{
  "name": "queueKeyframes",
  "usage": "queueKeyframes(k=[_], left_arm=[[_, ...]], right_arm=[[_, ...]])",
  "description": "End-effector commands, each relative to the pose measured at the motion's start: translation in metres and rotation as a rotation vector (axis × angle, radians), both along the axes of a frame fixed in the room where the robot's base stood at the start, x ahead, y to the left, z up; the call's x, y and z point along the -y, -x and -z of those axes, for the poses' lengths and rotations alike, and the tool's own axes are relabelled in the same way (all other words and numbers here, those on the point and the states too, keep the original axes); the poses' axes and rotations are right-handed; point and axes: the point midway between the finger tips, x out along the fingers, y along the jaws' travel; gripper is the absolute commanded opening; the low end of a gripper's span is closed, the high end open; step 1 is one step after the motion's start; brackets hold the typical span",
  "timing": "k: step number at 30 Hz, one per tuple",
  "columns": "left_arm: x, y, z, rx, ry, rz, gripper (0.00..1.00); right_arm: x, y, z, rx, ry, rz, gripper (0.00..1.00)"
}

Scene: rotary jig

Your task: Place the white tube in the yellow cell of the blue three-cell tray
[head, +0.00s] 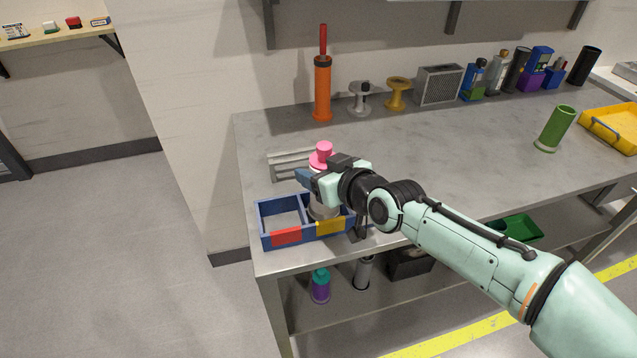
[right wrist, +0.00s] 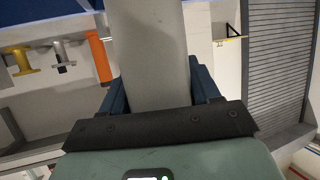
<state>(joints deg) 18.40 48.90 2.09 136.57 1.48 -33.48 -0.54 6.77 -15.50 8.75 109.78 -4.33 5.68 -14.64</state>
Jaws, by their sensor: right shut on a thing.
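The white tube (head: 322,209), greyish with a pink top (head: 322,150), stands roughly upright in my right gripper (head: 314,180). The gripper is shut on its upper part. In the right wrist view the tube (right wrist: 150,50) lies between the blue fingers. The blue three-cell tray (head: 261,223) sits at the table's near left corner. Its left cell has a red label (head: 286,236), and the cell beside it a yellow label (head: 330,225). The tube's lower end is at the yellow cell; I cannot tell whether it touches the floor. My wrist partly hides the tray's right cell. My left gripper is out of view.
A slotted grey block (head: 287,165) lies behind the tray. An orange cylinder (head: 322,90), a grey spool (head: 360,99) and a yellow spool (head: 397,94) stand along the back. A green tube (head: 554,130) and a yellow tray (head: 603,131) are at the right. The table's middle is clear.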

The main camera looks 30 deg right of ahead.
Motion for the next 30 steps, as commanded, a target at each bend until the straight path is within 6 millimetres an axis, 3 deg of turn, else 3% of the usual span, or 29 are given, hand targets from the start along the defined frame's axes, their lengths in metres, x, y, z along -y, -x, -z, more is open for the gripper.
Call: queueKeyframes(k=[3,5,20,21,23,30], left_arm=[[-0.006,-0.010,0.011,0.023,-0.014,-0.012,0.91],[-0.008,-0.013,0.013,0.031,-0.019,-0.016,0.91],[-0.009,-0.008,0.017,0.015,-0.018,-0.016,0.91],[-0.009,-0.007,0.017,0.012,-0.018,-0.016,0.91],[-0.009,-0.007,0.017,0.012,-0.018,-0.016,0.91],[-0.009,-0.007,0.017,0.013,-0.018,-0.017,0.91]], right_arm=[[-0.001,-0.001,0.023,-0.002,0.000,-0.001,0.25],[-0.001,-0.001,0.028,0.000,0.000,-0.001,0.25],[0.000,0.000,0.031,0.001,0.000,0.000,0.25],[0.000,0.000,0.032,-0.001,0.000,0.000,0.65],[0.000,0.000,0.031,-0.001,0.000,0.000,0.84],[0.000,0.000,0.031,-0.001,0.000,0.000,0.87]])
